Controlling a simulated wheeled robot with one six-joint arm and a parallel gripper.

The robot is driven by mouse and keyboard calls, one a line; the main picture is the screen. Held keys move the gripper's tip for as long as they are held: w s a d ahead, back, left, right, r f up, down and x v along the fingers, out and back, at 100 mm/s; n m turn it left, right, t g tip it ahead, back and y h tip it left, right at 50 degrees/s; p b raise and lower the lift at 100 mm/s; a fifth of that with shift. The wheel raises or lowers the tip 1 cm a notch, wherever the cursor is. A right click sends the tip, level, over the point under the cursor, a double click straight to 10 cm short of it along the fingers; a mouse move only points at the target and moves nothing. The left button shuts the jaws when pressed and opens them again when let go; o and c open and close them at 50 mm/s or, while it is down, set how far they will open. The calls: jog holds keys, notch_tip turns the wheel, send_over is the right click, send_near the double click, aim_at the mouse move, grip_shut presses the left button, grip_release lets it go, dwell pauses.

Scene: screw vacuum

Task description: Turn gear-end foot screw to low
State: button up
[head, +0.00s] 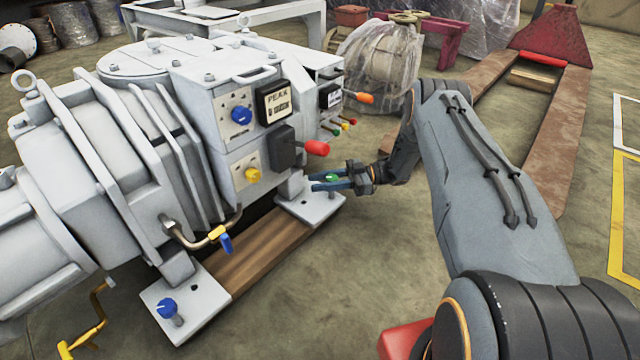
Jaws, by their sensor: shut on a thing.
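A large grey vacuum pump (110,150) stands on two plate-like feet. The right foot plate (318,208) bears a green-topped foot screw (332,178). The front foot plate (190,305) bears a blue-topped foot screw (167,308). My gripper (320,182) reaches in from the right, low over the right foot plate, with its fingers shut on the green foot screw. The fingers hide most of this screw, so its shaft and any low mark cannot be seen.
Just above my gripper, a red-tipped lever (316,148) juts from the pump. An orange-tipped lever (365,98) and small coloured knobs (345,125) are higher up. A wooden beam (262,245) lies between the feet. The floor (330,290) in front is clear.

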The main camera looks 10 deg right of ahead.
jog(key=n+g, duration=0.1)
jog(key=g, duration=0.1)
jog(key=s+n+g, duration=0.1)
jog(key=n+g, duration=0.1)
jog(key=g, duration=0.1)
jog(key=shift+s+a+f+g+h, duration=0.1)
jog(key=shift+s+a+g+h, duration=0.05)
jog(key=shift+g+h, duration=0.2)
jog(key=shift+s+n+g+h, duration=0.25)
jog(key=shift+n+g, duration=0.3)
jog(key=shift+n, duration=0.15)
jog(key=o, duration=1.1)
jog(key=shift+d, duration=0.2)
jog(key=shift+c, duration=0.2)
notch_tip(320, 180, up, 10)
jog(key=p, duration=0.2)
jog(key=shift+p, duration=0.4)
jog(key=shift+d, duration=0.1)
